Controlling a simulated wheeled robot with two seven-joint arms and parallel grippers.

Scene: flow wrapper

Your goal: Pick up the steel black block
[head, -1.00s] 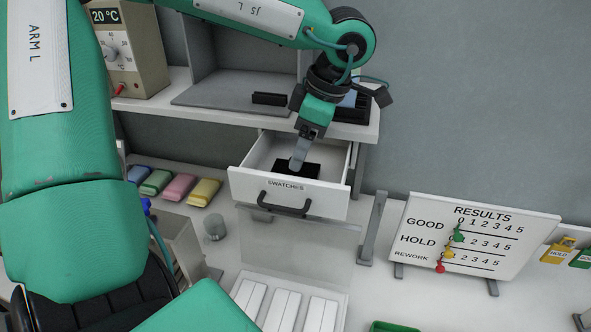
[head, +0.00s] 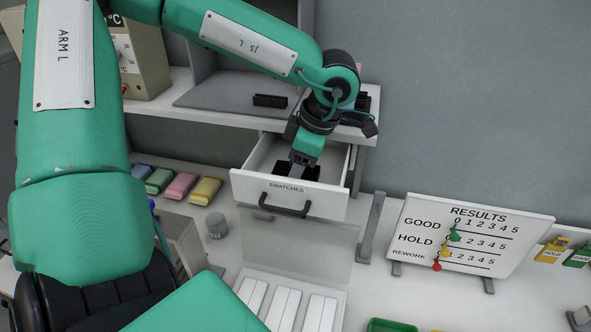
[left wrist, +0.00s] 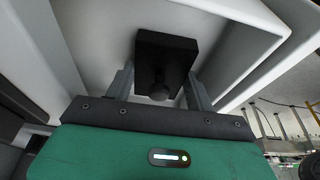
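The black block (head: 312,174) lies inside the open white drawer (head: 290,196) marked SWATCHES. In the left wrist view the black block (left wrist: 170,48) has a dark knob on its near side. My left gripper (head: 297,172) reaches down into the drawer, over the block. In the left wrist view my left gripper (left wrist: 160,88) has its fingers apart, one to each side of the block's near part and knob. I cannot tell whether they touch it. My right gripper is not in view.
The drawer walls stand close around my left gripper. A shelf (head: 200,112) above holds a small black bar (head: 270,100) and a temperature box (head: 140,50). Coloured swatches (head: 181,186) lie to the left. A RESULTS board (head: 470,243) stands at the right.

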